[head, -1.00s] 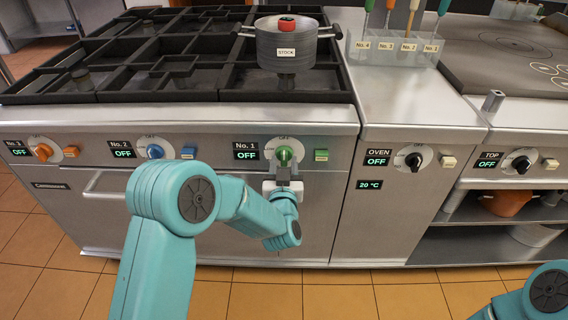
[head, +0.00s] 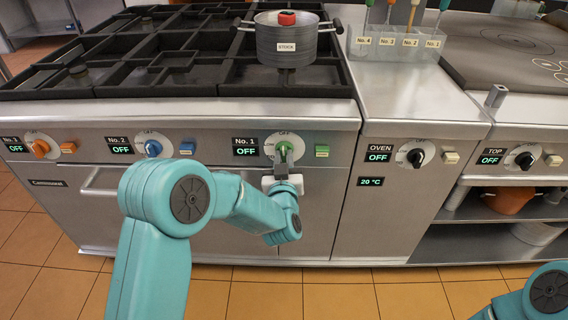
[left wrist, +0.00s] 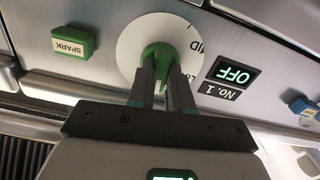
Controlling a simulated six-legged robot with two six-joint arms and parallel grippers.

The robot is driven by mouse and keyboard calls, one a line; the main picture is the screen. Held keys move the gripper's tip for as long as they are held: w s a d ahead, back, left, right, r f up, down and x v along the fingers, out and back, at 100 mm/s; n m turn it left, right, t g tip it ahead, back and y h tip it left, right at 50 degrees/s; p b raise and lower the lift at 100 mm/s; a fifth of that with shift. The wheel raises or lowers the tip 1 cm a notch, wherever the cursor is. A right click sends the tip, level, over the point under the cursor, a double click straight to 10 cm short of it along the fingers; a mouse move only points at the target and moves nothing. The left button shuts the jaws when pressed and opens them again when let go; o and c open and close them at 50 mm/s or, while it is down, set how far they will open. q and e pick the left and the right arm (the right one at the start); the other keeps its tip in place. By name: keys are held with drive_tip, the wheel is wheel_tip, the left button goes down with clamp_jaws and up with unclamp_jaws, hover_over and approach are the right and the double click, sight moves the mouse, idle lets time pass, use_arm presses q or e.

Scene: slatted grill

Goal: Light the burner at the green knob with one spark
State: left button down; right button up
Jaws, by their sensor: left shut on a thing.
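The green knob (head: 284,148) sits on a white dial on the grill's front panel, beside the "No. 1" display (head: 246,151), which reads OFF. The green spark button (head: 322,151) is just right of the dial; in the left wrist view the button (left wrist: 74,43) reads SPARK. My left gripper (head: 283,160) is shut on the green knob, with a finger on each side of it in the left wrist view (left wrist: 158,66). The knob is partly hidden by the fingers. My right gripper is out of view; only a piece of my right arm shows at the bottom right.
A pot (head: 284,42) marked STOCK with a red lid knob stands on the grate above. An orange knob (head: 38,149), a blue knob (head: 152,148) and a black oven knob (head: 415,157) line the same panel. A rack (head: 393,46) of coloured-handled tools stands behind.

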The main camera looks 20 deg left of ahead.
use_arm(q)
drive_tip(key=n+b, duration=0.1)
drive_tip(key=b, duration=0.1)
drive_tip(key=n+b, duration=0.3)
drive_tip(key=b, duration=0.1)
drive_tip(key=shift+f+n, duration=0.3)
drive_tip(key=shift+r+n+b, duration=0.2)
drive_tip(key=shift+n+b, duration=0.9)
drive_tip(key=shift+b, duration=0.05)
drive_tip(key=c, duration=1)
unclamp_jaws()
drive_tip(key=shift+r, duration=0.1)
drive_tip(key=shift+c, duration=0.2)
drive_tip(key=shift+s, duration=0.1)
drive_tip(key=p+v, duration=0.1)
drive_tip(key=v, duration=1.5)
